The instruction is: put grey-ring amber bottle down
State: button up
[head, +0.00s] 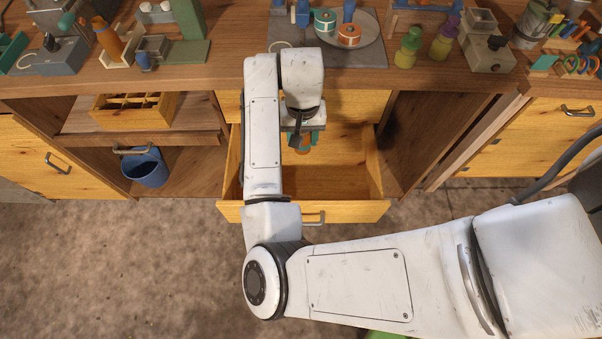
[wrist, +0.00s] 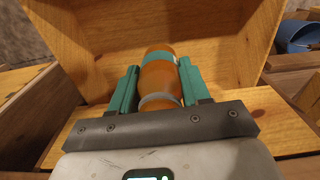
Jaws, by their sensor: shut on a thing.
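The amber bottle (wrist: 160,78) is between the teal fingers of my gripper (wrist: 158,82) in the wrist view, with a pale grey ring around it near the palm. My gripper is shut on it. In the head view my gripper (head: 303,138) is over the open wooden drawer (head: 340,182), and a small orange part of the bottle (head: 303,150) shows below the fingers. My arm hides the drawer's left part. The bare drawer floor shows to the right. I cannot tell whether the bottle touches the drawer floor.
The worktop (head: 220,76) above the drawer holds a round plate (head: 365,45), green (head: 408,47) and yellow-purple (head: 445,38) bottles and other gear. A divided wooden box (head: 133,108) sits on a shelf at left, with a blue bucket (head: 146,168) below it. The floor in front is clear at left.

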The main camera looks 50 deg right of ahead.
jog(key=s+d+f+m+b, duration=0.2)
jog(key=s+d+m, duration=0.1)
jog(key=d+m, duration=0.1)
jog(key=f+b, duration=0.2)
jog(key=f, duration=1.5)
jog(key=shift+s+f, duration=0.15)
jog(key=shift+s, duration=0.05)
jog(key=shift+f, duration=0.2)
jog(key=o, duration=1.2)
notch_tip(320, 180, up, 12)
jog(key=shift+d+r+p, duration=0.1)
jog(key=shift+r+p, duration=0.1)
jog(key=shift+p, duration=0.45)
